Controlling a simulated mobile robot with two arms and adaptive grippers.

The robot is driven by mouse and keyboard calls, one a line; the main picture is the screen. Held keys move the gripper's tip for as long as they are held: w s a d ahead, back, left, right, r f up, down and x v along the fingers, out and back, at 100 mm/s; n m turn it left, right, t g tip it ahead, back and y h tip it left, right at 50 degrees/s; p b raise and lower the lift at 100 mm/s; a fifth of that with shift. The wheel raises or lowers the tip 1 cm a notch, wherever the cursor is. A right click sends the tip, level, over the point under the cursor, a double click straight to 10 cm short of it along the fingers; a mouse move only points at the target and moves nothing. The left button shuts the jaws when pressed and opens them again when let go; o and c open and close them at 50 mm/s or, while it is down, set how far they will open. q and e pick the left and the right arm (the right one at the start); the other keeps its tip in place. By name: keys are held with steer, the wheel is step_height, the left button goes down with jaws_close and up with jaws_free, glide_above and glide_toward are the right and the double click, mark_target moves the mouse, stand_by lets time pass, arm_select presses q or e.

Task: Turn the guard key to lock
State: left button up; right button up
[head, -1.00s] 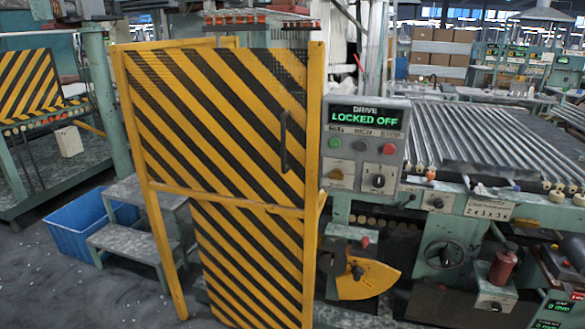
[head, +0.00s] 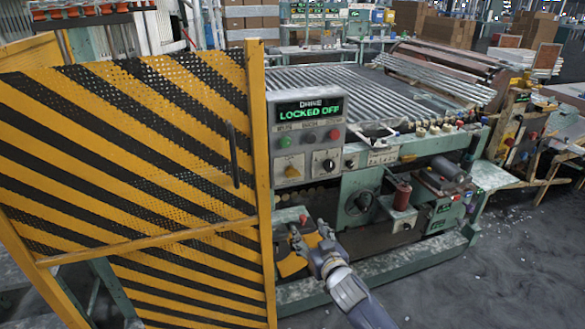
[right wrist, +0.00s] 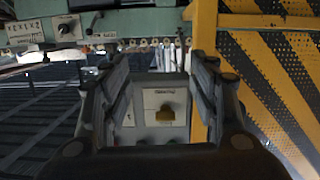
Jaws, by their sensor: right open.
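The guard key is a small yellow knob (head: 292,172) on a white plate at the lower left of the grey drive panel (head: 270,110). The panel's display reads "LOCKED OFF" in green. In the right wrist view the yellow key (right wrist: 167,113) appears between the two fingers, some way beyond them. My right gripper (head: 310,236) is open and empty, below the panel in the head view; its fingers (right wrist: 160,60) frame the panel in the wrist view. My left gripper is not in view.
The yellow-black striped guard door (head: 140,140), with a dark handle (head: 233,155), stands left of the panel. A black selector (head: 329,165) sits beside the key, with green and red buttons above. A red cylinder (head: 402,196) and handwheel (head: 361,200) are right.

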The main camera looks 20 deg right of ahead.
steer(key=t, duration=0.2)
glide_toward(294, 176)
steer(key=s, duration=0.1)
steer(key=w+p, duration=0.1)
steer(key=w, duration=0.8)
steer(key=shift+w+p, duration=0.3)
steer(key=shift+p, duration=0.1)
steer(key=shift+w+f, duration=0.1)
steer(key=shift+w, duration=0.5)
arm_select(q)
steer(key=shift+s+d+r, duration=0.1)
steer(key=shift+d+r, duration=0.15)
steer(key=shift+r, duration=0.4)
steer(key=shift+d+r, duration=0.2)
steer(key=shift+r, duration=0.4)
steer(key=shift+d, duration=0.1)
arm_select(e)
steer(key=c, duration=1.1)
